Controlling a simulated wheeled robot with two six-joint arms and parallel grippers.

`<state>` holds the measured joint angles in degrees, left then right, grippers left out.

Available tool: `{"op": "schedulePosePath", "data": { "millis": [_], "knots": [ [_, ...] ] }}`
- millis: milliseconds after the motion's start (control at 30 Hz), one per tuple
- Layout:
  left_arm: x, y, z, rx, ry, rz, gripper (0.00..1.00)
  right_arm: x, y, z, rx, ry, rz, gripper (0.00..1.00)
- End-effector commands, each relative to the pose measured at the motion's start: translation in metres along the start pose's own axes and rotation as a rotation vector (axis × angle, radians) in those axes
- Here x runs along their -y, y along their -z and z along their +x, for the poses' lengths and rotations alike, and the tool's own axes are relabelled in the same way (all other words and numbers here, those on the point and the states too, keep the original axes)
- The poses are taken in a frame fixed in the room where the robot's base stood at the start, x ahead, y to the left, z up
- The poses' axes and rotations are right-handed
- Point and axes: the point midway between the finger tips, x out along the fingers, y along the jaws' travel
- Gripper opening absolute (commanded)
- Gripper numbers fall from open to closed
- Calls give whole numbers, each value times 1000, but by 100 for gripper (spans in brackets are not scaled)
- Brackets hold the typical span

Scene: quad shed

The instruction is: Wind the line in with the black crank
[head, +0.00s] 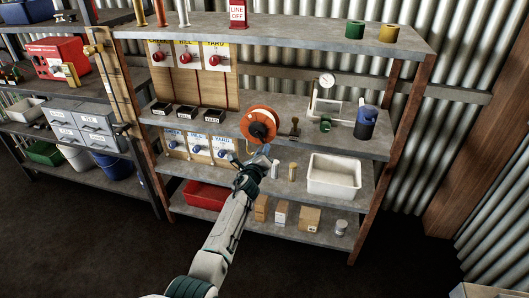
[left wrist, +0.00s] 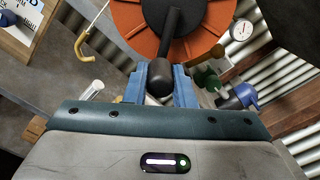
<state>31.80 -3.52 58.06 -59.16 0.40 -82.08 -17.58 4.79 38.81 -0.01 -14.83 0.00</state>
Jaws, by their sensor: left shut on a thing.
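The line reel (head: 258,125) is an orange drum on the middle shelf, facing me; its orange disc (left wrist: 128,22) fills the top of the left wrist view. The black crank (left wrist: 170,35) crosses the front of the disc and ends in a dark rounded knob (left wrist: 160,78). My left gripper (left wrist: 160,88) is shut on this knob, with a blue jaw on either side of it. In the head view my left gripper (head: 262,158) is just below the reel, and hides the crank's handle. A tan hooked piece (left wrist: 86,45) shows left of the disc. My right gripper is not in view.
A white bin (head: 334,176) stands right of my left gripper, with small upright cylinders (head: 292,171) between. A gauge stand (head: 325,95) and a blue-and-black item (head: 366,122) are right of the reel. Switch panels (head: 200,147) are to the left.

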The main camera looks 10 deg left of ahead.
Motion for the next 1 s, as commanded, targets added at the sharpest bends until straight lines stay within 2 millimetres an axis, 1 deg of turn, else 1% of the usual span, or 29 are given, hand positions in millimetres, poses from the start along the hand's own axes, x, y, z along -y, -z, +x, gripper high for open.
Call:
{"op": "schedulePosePath", "data": {
  "millis": [300,633,667,733,767,1000],
  "knots": [
    [-4,0,0,0,0,48,0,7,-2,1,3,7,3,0],
    [-3,-1,0,0,0,48,0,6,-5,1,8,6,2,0],
    [-3,-1,0,0,0,48,29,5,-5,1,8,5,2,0],
    [-3,-1,0,0,0,48,43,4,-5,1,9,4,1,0],
    [-3,-1,0,0,0,48,45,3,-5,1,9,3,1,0],
    [-3,-1,0,0,0,47,45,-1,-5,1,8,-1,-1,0]
  ]
}}
